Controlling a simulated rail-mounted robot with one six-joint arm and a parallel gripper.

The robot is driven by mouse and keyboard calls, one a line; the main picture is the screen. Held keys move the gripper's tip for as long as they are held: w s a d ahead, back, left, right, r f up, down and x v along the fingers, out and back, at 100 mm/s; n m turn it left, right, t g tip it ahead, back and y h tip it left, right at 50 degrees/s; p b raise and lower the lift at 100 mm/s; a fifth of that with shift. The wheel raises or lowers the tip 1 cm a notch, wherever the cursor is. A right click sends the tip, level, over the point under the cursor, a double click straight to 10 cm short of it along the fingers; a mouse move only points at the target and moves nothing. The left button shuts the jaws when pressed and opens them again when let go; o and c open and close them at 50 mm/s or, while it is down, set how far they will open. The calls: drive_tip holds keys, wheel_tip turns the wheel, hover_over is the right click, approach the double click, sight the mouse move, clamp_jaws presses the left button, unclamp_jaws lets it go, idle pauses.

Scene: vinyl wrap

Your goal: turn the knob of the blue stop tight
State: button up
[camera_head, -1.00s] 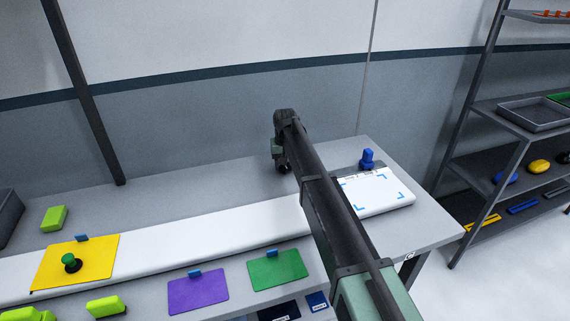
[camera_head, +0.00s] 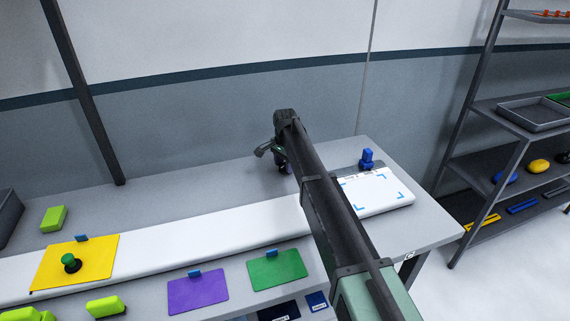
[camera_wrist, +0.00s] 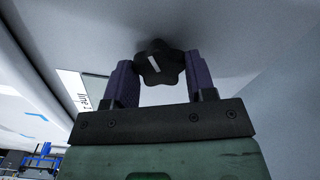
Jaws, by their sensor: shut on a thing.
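My gripper (camera_wrist: 160,72) has its two dark purple fingers on either side of a black star-shaped knob (camera_wrist: 155,61) with a white mark on its face. The fingers are shut on the knob. In the head view my gripper (camera_head: 283,164) is low over the back of the table, largely hidden by my arm. What the knob is fixed to is not clear. A blue block-like piece (camera_head: 367,159), possibly the blue stop, stands to the right behind a white board; a blue piece (camera_wrist: 40,160) also shows at the lower left of the wrist view.
The white board (camera_head: 400,188) with blue corner marks lies right of my arm. A yellow sheet (camera_head: 92,253) with a green-topped knob lies left, purple (camera_head: 198,291) and green sheets (camera_head: 277,270) in front. Shelving (camera_head: 490,165) stands right. The table's back left is mostly clear.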

drive_tip(key=m, duration=0.3)
drive_tip(key=shift+m, duration=2.2)
drive_tip(key=o, duration=0.9)
wheel_tip(320, 180, up, 11)
drive_tip(key=p, duration=1.1)
drive_tip(key=shift+f, duration=0.1)
